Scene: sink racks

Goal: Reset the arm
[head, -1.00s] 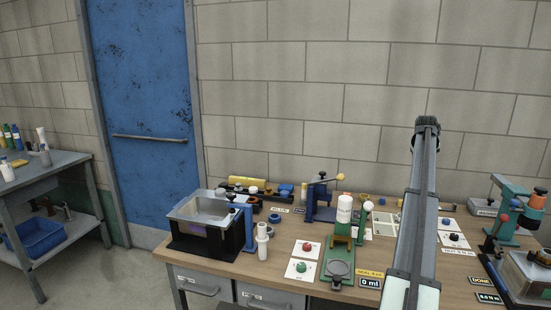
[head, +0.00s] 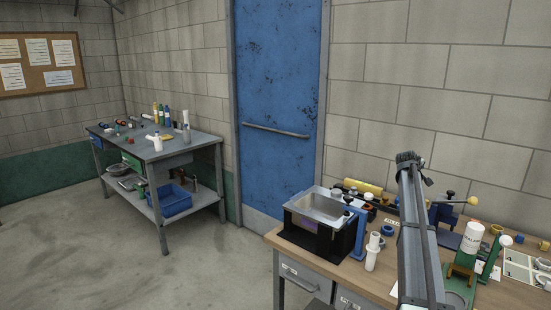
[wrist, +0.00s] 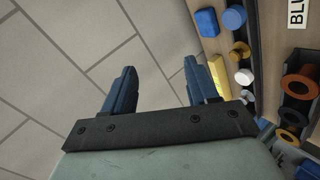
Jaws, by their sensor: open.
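My gripper (wrist: 162,88) shows in the wrist view with its two blue fingers spread wide apart and nothing between them. Behind the fingers is the block wall, with the bench top and its parts along the right side. In the head view my arm stands raised over the wooden workbench (head: 395,274). The gripper's fingers cannot be made out in that view.
On the bench, a metal sink tray (head: 322,205) sits on a black stand at the left, and a white bottle (head: 472,236) on a green stand at the right. A grey table (head: 165,149) with a blue bin (head: 174,200) stands across open floor. A blue door (head: 278,100) is behind.

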